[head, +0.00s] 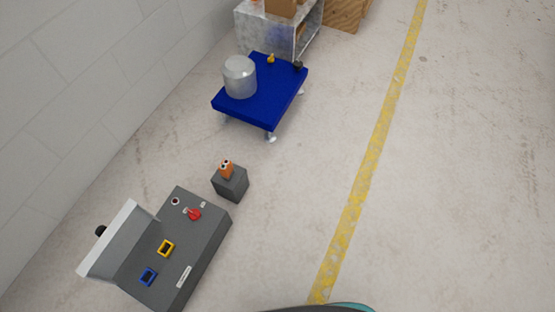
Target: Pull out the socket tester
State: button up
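A small orange piece with a pale, dark-dotted face (226,168), which looks like the socket tester, stands upright on top of a dark grey block (231,186). I cannot tell how deep it sits in the block. The block stands on the floor just beyond the far right corner of a grey control console (205,243). My gripper is not in view.
The console carries a red lever (194,214), yellow (165,247) and blue (148,277) square frames, and a pale raised panel (108,240). Behind stands a blue cart (270,103) with a metal drum (240,77). A wall runs along the left. Floor right of the yellow line (375,150) is clear.

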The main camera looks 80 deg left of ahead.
aim_at(225, 168)
jog(key=i, duration=0.4)
jog(key=u, duration=4.15)
jog(key=i, duration=0.5)
